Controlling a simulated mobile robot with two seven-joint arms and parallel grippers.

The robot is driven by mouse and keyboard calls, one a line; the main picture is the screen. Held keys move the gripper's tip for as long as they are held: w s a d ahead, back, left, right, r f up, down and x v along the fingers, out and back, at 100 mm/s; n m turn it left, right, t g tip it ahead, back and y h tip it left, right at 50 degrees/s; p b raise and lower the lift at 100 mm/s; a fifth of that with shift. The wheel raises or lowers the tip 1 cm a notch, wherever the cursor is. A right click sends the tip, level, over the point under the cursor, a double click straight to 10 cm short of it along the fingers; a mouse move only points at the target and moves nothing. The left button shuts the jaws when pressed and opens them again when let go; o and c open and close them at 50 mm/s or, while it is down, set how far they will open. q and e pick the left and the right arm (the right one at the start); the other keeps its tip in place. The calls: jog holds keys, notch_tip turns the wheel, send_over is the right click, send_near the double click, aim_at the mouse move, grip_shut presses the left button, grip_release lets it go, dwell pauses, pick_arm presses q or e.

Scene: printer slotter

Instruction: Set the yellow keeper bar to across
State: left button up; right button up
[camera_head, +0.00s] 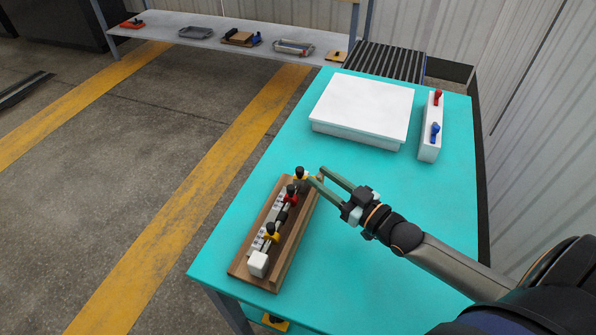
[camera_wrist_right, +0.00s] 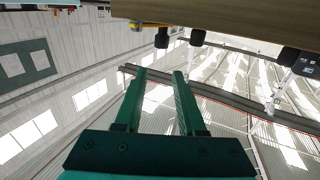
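A wooden block (camera_head: 290,240) lies on the teal table with a row of black-knobbed pieces along it. A yellow piece (camera_head: 272,237) sits near its front end, a red one (camera_head: 291,198) further back, and another yellow one (camera_head: 301,176) at the far end. I cannot tell which yellow piece is the keeper bar, or its exact angle. My right gripper (camera_head: 315,174) is open, its green fingers by the far-end knob. In the wrist view its fingers (camera_wrist_right: 158,72) are apart with nothing between them; black knobs (camera_wrist_right: 197,38) and a yellow part (camera_wrist_right: 136,26) show beyond. My left gripper is not in view.
A white cube (camera_head: 258,264) sits at the block's front end. A white lidded box (camera_head: 362,107) and a white stand (camera_head: 431,130) with red and blue knobs are at the back of the teal table (camera_head: 400,190). The table's middle right is clear except for my arm.

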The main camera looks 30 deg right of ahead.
aim_at(303, 173)
jog(key=f, duration=0.3)
jog(key=shift+w+a, duration=0.1)
jog(key=shift+w, duration=0.3)
jog(key=x, duration=0.5)
jog(key=shift+x, duration=0.85)
jog(key=shift+c, duration=0.3)
grip_shut()
